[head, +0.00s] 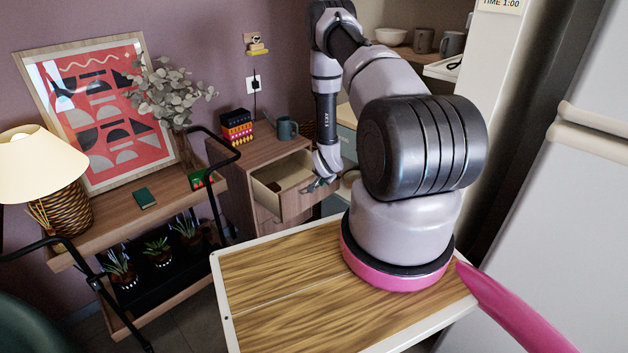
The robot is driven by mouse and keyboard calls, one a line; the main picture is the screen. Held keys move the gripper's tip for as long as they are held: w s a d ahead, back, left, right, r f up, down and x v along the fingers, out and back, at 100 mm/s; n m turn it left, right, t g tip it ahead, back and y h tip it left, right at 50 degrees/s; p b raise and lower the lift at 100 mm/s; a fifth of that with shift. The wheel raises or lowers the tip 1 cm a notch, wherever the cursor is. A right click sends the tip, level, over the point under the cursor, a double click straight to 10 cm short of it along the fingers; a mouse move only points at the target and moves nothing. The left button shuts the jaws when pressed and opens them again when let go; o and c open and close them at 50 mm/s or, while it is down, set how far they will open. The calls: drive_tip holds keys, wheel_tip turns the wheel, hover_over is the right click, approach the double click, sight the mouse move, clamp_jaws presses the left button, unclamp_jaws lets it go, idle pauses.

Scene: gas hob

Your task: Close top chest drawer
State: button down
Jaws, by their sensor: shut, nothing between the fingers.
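The wooden chest (265,157) stands against the purple wall, left of my arm. Its top drawer (268,201) is pulled out, and its pale inside shows. My gripper (316,187) is at the right part of the drawer's front, pointing down and left. It is small in the view and looks shut, with nothing seen in it. I cannot tell whether it touches the drawer front. My wrist hides the right end of the drawer.
A dark mug (287,128) and a patterned box (237,127) stand on the chest. A black-railed cart (110,215) with a lamp (42,165) and plants is on the left. A fridge (570,190) is on the right. Shelves with cups (424,41) are behind my arm.

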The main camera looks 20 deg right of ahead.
sight(314, 179)
drive_tip(key=w, duration=0.1)
drive_tip(key=w+f, duration=0.1)
drive_tip(key=w, duration=0.2)
drive_tip(key=shift+w+a+f, duration=0.15)
drive_tip(key=shift+a+f, duration=0.15)
drive_tip(key=shift+a, duration=0.1)
drive_tip(key=shift+w+a, duration=0.1)
drive_tip(key=shift+w, duration=0.2)
